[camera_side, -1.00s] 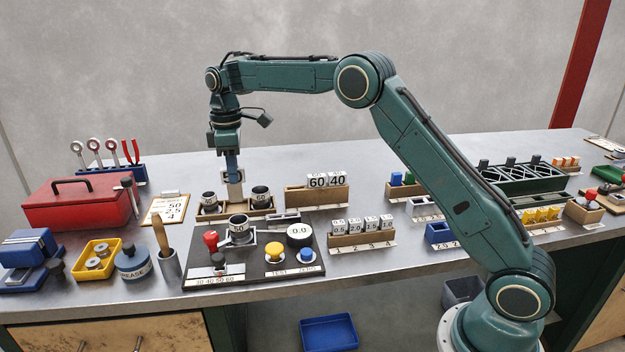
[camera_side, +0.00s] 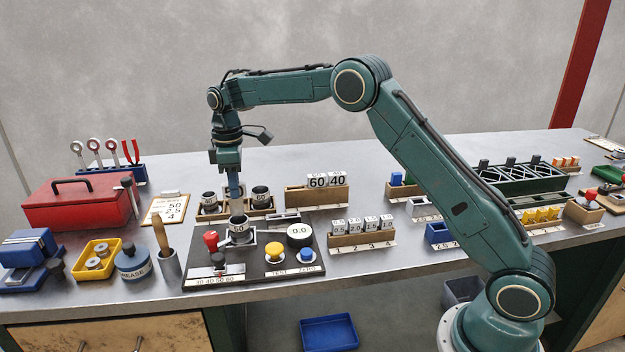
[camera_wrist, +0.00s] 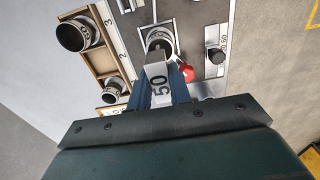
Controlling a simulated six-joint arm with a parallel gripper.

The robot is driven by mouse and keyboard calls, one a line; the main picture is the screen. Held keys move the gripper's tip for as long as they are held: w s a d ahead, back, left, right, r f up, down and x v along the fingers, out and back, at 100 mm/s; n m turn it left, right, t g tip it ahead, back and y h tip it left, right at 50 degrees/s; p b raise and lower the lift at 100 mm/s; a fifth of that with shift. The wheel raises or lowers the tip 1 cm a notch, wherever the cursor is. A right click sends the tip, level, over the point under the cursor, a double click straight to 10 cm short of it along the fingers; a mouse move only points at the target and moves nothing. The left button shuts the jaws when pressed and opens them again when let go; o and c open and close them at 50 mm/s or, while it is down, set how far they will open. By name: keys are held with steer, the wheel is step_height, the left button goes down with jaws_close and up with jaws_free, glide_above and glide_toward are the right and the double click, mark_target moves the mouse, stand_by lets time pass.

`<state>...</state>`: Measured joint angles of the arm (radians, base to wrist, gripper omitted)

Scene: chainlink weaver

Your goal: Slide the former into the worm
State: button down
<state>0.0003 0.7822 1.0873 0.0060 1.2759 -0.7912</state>
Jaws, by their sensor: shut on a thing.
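My gripper (camera_wrist: 160,92) is shut on the former, a pale flat piece with a "50" label (camera_wrist: 158,83). In the side view my gripper (camera_side: 235,192) points down just above the worm. The worm (camera_side: 238,226), a dark and silver cylinder marked 50, stands on the black panel. In the wrist view the worm (camera_wrist: 159,38) shows its open round mouth beyond the former's tip. The tip overlaps the worm's near rim in that view. I cannot tell whether it has entered the mouth.
A wooden rack (camera_side: 224,213) with two more cylinders stands behind the panel (camera_side: 205,277). A red knob (camera_side: 211,239) is left of the worm, and yellow and blue buttons (camera_side: 305,252) are to its right. A block of numbered pieces (camera_side: 361,236) stands farther right.

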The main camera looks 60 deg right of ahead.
mark_target(239, 215)
steer(key=shift+f, duration=3.15)
steer(key=c, duration=1.2)
jaws_free()
steer(key=shift+r, duration=0.1)
step_height(239, 215, up, 12)
steer(key=shift+r, duration=0.8)
